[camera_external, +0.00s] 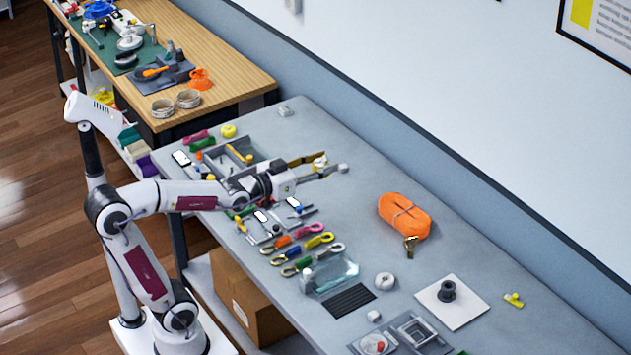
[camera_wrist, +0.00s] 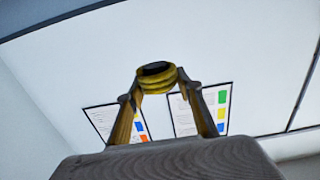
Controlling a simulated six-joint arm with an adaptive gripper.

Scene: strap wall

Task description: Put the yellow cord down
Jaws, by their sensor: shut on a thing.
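The yellow cord (camera_wrist: 156,82) is a small coil with a dark centre, held between the two fingertips of my gripper (camera_wrist: 160,92) in the wrist view. The fingers are shut on its sides. In the outside view my gripper (camera_external: 328,168) reaches out level over the back part of the grey table (camera_external: 375,170), and the cord (camera_external: 320,161) shows as a small yellow patch at the fingers. The cord looks clear of the table, but I cannot tell how high it is.
An orange strap bundle (camera_external: 403,215) lies right of my gripper. Several coloured straps with hooks (camera_external: 302,247) lie nearer the front. A grey tray (camera_external: 236,151) is to the left, with a yellow roll (camera_external: 228,131) behind it. Bare table lies behind and right of my gripper.

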